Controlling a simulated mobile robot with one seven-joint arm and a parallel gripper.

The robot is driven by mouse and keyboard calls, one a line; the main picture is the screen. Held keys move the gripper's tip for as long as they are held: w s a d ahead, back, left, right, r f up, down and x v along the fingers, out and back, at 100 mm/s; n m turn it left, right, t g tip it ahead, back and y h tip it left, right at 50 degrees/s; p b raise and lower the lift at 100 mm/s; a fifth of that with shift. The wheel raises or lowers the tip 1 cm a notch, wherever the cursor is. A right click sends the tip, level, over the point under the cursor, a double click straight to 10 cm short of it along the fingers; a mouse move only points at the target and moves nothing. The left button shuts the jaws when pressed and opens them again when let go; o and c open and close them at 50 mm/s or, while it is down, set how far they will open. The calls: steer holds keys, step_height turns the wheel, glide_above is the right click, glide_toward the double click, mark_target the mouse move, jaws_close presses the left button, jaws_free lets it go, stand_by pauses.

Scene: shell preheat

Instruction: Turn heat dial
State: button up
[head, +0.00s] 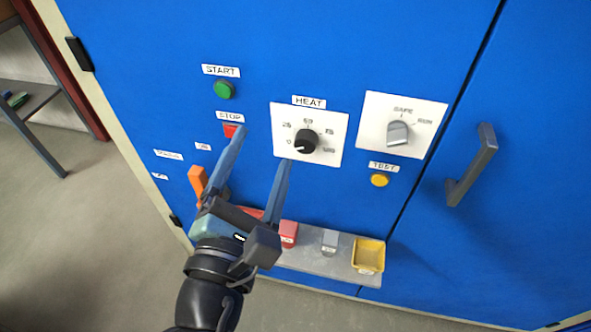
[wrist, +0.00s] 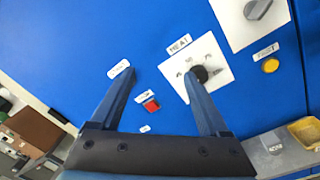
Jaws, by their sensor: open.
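The heat dial (head: 306,142) is a round black knob on a white plate (head: 281,118) under a HEAT label. Its white mark points to the lower left, near the 0. In the wrist view the dial (wrist: 201,73) shows just beyond the right finger, which covers part of its plate. My gripper (head: 262,147) is open and empty, its blue fingers wide apart. In the head view its right fingertip is a little below and left of the dial, and its left fingertip overlaps the red stop button's lower edge. I cannot tell if either finger touches the panel.
A green start button (head: 224,90), the red stop button (head: 231,130), a grey SAFE/RUN switch (head: 397,134) and a yellow test button (head: 379,180) surround the dial. A grey shelf (head: 310,263) with a yellow bin (head: 368,255) juts out below. A door handle (head: 471,165) sticks out at right.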

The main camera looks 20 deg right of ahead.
mark_target(304, 148)
steer(key=s+f+n+g+h+b, duration=0.1)
steer(key=s+f+n+g+b, duration=0.15)
steer(key=f+n, duration=0.45)
steer(key=w+d, duration=0.2)
steer(key=w, duration=0.1)
steer(key=w+d+f+m, duration=0.1)
steer(key=w+d, duration=0.2)
steer(key=w+d+m+t, duration=0.1)
steer(key=w+d, duration=0.2)
steer(key=shift+w+d+f, duration=0.1)
steer(key=shift+d+f, duration=0.05)
steer(key=shift+f, duration=0.25)
jaws_close()
